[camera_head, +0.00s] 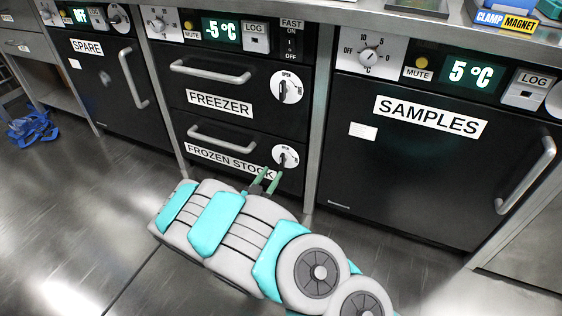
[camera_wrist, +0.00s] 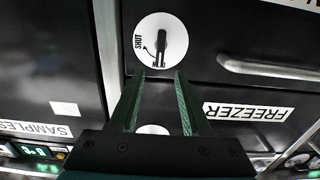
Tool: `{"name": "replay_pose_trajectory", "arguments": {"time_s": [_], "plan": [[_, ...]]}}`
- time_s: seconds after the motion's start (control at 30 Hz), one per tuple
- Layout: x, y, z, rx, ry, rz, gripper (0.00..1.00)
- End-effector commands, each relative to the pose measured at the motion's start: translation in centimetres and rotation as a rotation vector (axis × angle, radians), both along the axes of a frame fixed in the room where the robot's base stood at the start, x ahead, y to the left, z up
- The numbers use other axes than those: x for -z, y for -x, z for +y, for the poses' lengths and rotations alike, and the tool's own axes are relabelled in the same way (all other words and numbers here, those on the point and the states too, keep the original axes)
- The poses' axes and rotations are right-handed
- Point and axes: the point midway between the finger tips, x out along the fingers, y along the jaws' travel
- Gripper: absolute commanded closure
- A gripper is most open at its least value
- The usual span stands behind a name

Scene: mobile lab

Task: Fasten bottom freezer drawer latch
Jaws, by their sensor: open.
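The bottom freezer drawer (camera_head: 232,150), labelled FROZEN STOCK, looks closed. Its latch (camera_head: 286,156) is a white round dial with a black knob at the drawer's right end. In the upside-down wrist view the latch (camera_wrist: 160,41) shows its knob lined up with the OPEN mark, with SHUT to one side. My gripper (camera_head: 270,171) is just in front of the dial's lower left. In the wrist view my gripper's (camera_wrist: 158,76) two green fingers are spread and empty, their tips near the dial's OPEN edge. No contact with the knob shows.
The upper FREEZER drawer (camera_head: 238,95) has its own latch (camera_head: 287,87) and a bar handle. The lower drawer's handle (camera_head: 221,138) sticks out left of the latch. The SAMPLES fridge (camera_head: 425,155) stands right, the SPARE unit (camera_head: 115,85) left. Blue straps (camera_head: 33,130) lie on the floor.

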Motion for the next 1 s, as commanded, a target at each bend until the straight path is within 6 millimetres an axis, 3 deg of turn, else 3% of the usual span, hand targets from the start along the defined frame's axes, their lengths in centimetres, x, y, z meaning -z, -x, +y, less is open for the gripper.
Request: {"name": "replay_pose_trajectory", "arguments": {"time_s": [0.17,0.7,1.0], "plan": [[0.0,-0.6,-0.3,0.004,0.006,-0.011,0.53],[0.2,-6.4,-2.4,0.003,0.004,-0.006,0.53],[0.1,-7.2,-2.6,0.002,0.004,-0.006,0.53]]}}
